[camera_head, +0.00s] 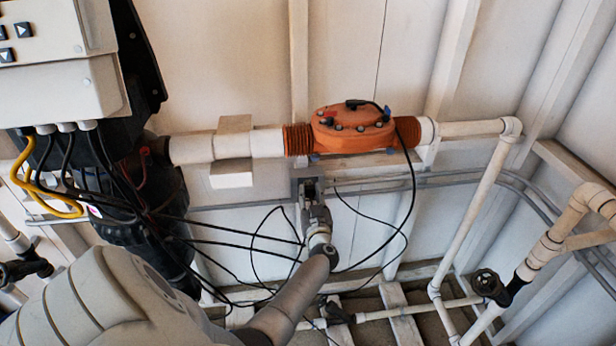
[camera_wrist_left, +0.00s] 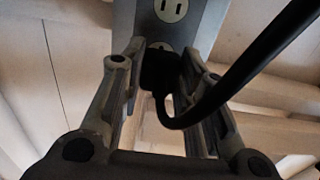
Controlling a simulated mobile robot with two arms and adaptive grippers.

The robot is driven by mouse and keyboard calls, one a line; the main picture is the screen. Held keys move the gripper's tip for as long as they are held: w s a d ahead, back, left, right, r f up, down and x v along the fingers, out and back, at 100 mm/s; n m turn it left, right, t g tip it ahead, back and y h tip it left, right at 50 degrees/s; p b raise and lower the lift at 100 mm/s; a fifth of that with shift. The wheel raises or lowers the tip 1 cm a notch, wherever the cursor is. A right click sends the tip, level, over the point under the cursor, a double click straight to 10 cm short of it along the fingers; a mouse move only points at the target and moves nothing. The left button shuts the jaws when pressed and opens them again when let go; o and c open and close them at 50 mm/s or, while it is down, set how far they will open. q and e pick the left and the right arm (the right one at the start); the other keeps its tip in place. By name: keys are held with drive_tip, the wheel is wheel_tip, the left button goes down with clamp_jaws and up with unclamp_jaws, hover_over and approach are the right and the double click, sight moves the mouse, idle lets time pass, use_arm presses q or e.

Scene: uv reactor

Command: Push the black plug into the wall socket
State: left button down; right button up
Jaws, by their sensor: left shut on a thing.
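The wall socket is a grey box (camera_wrist_left: 206,30) in the left wrist view, with one slotted outlet (camera_wrist_left: 172,10) showing above the plug and a second outlet just behind it. In the head view the grey box (camera_head: 298,188) is on the wall below the orange unit. My left gripper (camera_wrist_left: 160,62), also in the head view (camera_head: 312,198), is shut on the black plug (camera_wrist_left: 157,76). The plug is right in front of the lower outlet. I cannot tell whether its prongs are in. Its black cable (camera_wrist_left: 240,75) bends down and then up to the right. My right gripper is not in view.
An orange reactor unit (camera_head: 352,130) sits in a white pipe (camera_head: 265,142) above the socket. Several loose black cables (camera_head: 240,235) hang left of my gripper. A control box (camera_head: 62,70) is at upper left. White pipes and a black valve (camera_head: 488,286) are at right.

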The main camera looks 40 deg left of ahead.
use_arm(q)
drive_tip(key=shift+b+x, duration=0.3)
drive_tip(key=shift+x, duration=0.9)
idle(0.3)
drive_tip(key=c, duration=1)
unclamp_jaws()
drive_tip(key=shift+s+d, duration=0.1)
